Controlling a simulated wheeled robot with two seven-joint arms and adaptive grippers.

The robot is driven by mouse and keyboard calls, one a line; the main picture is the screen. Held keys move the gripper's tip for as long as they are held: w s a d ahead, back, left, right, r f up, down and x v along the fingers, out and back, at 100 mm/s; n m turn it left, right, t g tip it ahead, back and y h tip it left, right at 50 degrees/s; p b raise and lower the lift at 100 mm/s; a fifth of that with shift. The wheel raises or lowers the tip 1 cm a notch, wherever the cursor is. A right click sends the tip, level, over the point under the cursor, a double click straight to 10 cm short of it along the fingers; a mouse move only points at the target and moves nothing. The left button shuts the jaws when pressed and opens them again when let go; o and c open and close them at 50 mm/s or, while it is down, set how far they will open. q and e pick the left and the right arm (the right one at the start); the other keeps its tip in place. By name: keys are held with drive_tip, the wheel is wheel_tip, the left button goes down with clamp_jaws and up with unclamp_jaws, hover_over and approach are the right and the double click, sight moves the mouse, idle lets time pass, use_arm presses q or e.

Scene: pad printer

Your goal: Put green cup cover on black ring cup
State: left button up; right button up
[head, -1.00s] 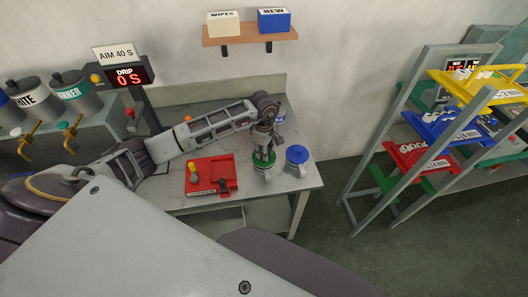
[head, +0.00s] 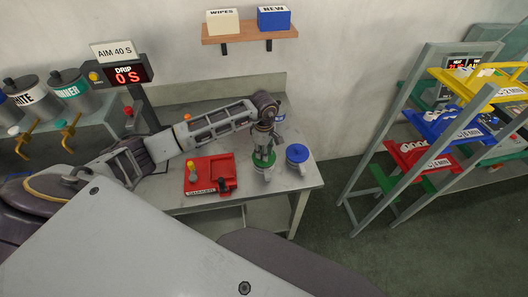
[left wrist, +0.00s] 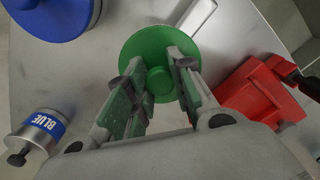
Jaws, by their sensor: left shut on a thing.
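My left gripper (head: 264,158) points down over a pale cup (head: 264,175) on the metal bench. The gripper is shut on the knob of the green cup cover (left wrist: 132,50). In the left wrist view, the round cover lies between and beyond the fingertips (left wrist: 158,85). In the head view, the cover sits at the top of the cup, partly hidden by the fingers; I cannot tell whether it is fully seated. A pale handle (left wrist: 196,18) sticks out past the cover. No black ring is visible. My right gripper is not in view.
A cup with a blue cover (head: 297,153) stands close on the right. The red shaker (head: 222,164) is on the left. A can labelled BLUE (left wrist: 36,134) stands behind. The bench's right edge is near.

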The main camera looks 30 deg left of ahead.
use_arm(q)
drive_tip(key=shift+f+b, duration=0.2)
drive_tip(key=shift+b, duration=0.15)
idle(0.5)
idle(0.3)
drive_tip(key=o, duration=1)
drive_tip(key=o, duration=0.5)
drive_tip(key=shift+r+p, duration=1.6)
drive_tip(key=shift+r, duration=1.95)
drive_tip(key=shift+f, duration=0.1)
